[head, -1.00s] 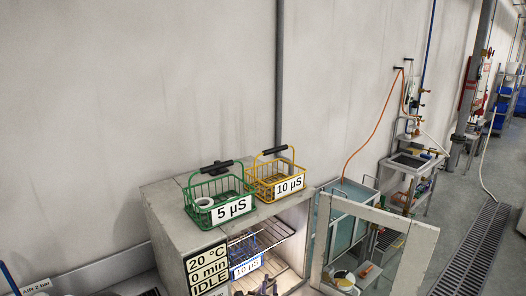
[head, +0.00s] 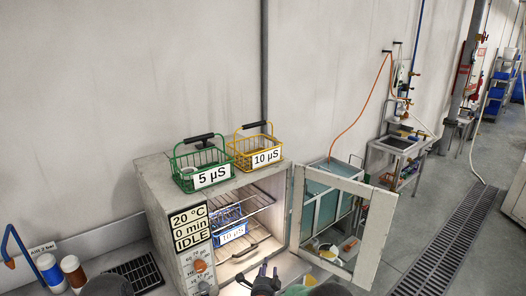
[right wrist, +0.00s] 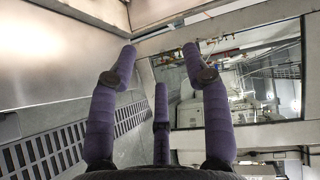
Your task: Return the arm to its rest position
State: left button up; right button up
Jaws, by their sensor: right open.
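My right gripper (head: 265,277) is at the bottom of the head view, low in front of the open oven (head: 155,180). In the right wrist view its purple fingers (right wrist: 160,62) are spread with nothing between them. A blue basket (head: 229,220) with a 10 µS label (head: 233,232) sits on a wire rack inside the oven, apart from the gripper. The oven door (head: 344,186) stands open to the right; its window frame also shows in the right wrist view (right wrist: 240,123).
On the oven's top stand a green 5 µS basket (head: 203,160) and a yellow 10 µS basket (head: 256,146). The oven display (head: 190,229) reads 20 °C, 0 min, IDLE. At bottom left are bottles (head: 50,270) and a dark grate (head: 138,273). Floor is free at right.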

jog(key=s+d+f+n+g+y+b, duration=0.2)
jog(key=s+d+f+n+g+b, duration=0.15)
jog(key=s+f, duration=0.65)
jog(key=s+d+f+n+g+y+b, duration=0.25)
jog(key=s+f+n+g, duration=0.35)
jog(key=f, duration=0.7)
jog(key=s+d+f+n+g+b, duration=0.1)
jog(key=s+f+n+g+b, duration=0.1)
jog(key=s, duration=1.1)
jog(key=s+d+f+n+g+y+b, duration=0.1)
jog(key=s+f+n+g, duration=0.2)
jog(key=s, duration=1.1)
jog(key=shift+f+n+g+b, duration=0.35)
jog(key=shift+f+g, duration=0.25)
jog(key=shift+g, duration=0.05)
jog(key=shift+y, duration=0.25)
jog(key=shift+c, duration=0.3)
